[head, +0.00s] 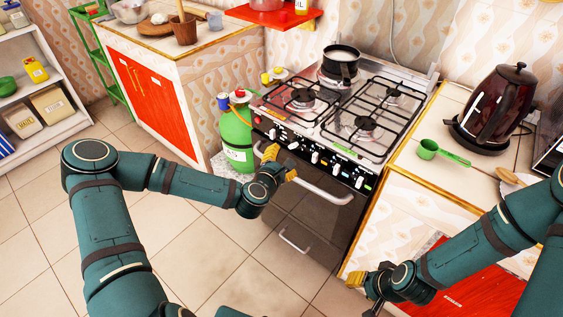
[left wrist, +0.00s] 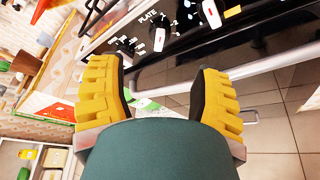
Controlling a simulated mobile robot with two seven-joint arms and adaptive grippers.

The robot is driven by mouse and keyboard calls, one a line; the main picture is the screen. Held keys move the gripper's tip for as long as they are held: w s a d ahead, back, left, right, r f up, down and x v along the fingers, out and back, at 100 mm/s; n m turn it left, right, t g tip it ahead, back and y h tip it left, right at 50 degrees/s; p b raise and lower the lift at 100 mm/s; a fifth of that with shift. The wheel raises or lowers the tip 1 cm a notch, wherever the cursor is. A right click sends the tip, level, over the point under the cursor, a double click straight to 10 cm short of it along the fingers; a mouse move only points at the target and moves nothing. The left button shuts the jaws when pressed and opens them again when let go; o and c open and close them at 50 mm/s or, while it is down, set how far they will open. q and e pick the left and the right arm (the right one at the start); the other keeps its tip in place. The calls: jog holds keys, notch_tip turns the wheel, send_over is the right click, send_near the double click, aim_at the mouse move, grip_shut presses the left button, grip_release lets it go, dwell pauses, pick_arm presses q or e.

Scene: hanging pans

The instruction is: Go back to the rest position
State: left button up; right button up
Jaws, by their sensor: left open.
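My left gripper (head: 282,164) is in front of the stove (head: 338,115), near the left end of the oven door handle (head: 330,192). In the left wrist view its yellow fingers (left wrist: 158,98) are spread apart with nothing between them. The stove's knobs and the oven front show beyond them. My right gripper (head: 364,287) is low, beside the red-doored counter at the lower right. Its fingers are partly hidden by its own wrist, so its opening is unclear.
A dark pot (head: 341,62) stands on a back burner. A green gas cylinder (head: 235,138) stands left of the stove. Tiled floor (head: 205,255) is open at the lower left.

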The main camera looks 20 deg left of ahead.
pick_arm(q)
jog(key=shift+s+r, duration=0.1)
jog(key=shift+s, duration=0.25)
jog(key=s+d+f+m+g+h, duration=0.5)
jog(key=s+d+f+m+g, duration=0.2)
jog(key=s+d+f+m, duration=0.55)
jog(key=s+a+f+m+g+y, duration=0.1)
jog(key=s+a+m+g+y, duration=0.1)
jog(key=s+m+g, duration=0.4)
jog(key=s+a+m, duration=0.1)
jog(key=s+m, duration=0.2)
jog(key=m, duration=0.2)
jog(key=shift+s+f+m, duration=0.15)
jog(key=shift+s+m, duration=0.2)
